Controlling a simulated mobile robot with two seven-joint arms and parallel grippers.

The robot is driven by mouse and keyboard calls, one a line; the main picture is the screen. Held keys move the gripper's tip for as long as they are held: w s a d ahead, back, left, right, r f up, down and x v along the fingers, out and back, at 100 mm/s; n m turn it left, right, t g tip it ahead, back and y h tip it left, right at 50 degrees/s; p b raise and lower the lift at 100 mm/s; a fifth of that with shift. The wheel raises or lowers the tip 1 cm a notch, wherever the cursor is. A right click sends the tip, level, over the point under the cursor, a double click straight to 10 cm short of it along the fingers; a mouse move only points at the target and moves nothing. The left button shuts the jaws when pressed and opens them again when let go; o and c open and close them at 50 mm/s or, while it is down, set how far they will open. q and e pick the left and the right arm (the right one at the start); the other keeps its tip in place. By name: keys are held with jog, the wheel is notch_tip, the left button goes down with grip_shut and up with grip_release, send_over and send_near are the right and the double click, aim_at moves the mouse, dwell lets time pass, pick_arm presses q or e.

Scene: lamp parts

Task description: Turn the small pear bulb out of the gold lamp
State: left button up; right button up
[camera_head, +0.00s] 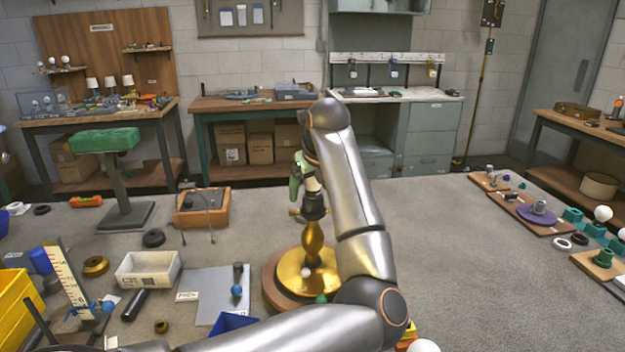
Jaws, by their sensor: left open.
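The gold lamp (314,240) stands upright on a round wooden base with a gold dish, in the middle of the table. Its dark socket (314,206) is at the top. A small pale shape (312,184) sits just above the socket, where a bulb would be; it is partly hidden, and I cannot make out a pear shape. My left gripper (303,180) is over the lamp top, beside or around this pale shape, and open. My left arm hides the area right of the lamp. My right gripper is not in view.
A white box (148,270), a grey mat (210,283) and a wooden tray (202,206) lie left of the lamp. A green-topped stand (105,140) rises farther back. Boards with bulbs and sockets line the right edge (538,212). The table between my arm and these boards is clear.

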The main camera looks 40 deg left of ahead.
pick_arm(q)
jog(key=shift+c, duration=0.2)
jog(key=c, duration=1.1)
jog(key=o, duration=1.1)
jog(key=shift+o, duration=0.2)
jog(key=b+v, duration=0.1)
jog(key=v, duration=1.1)
jog(key=shift+s+r, duration=0.15)
jog(key=shift+r, duration=0.05)
jog(key=shift+d, duration=0.1)
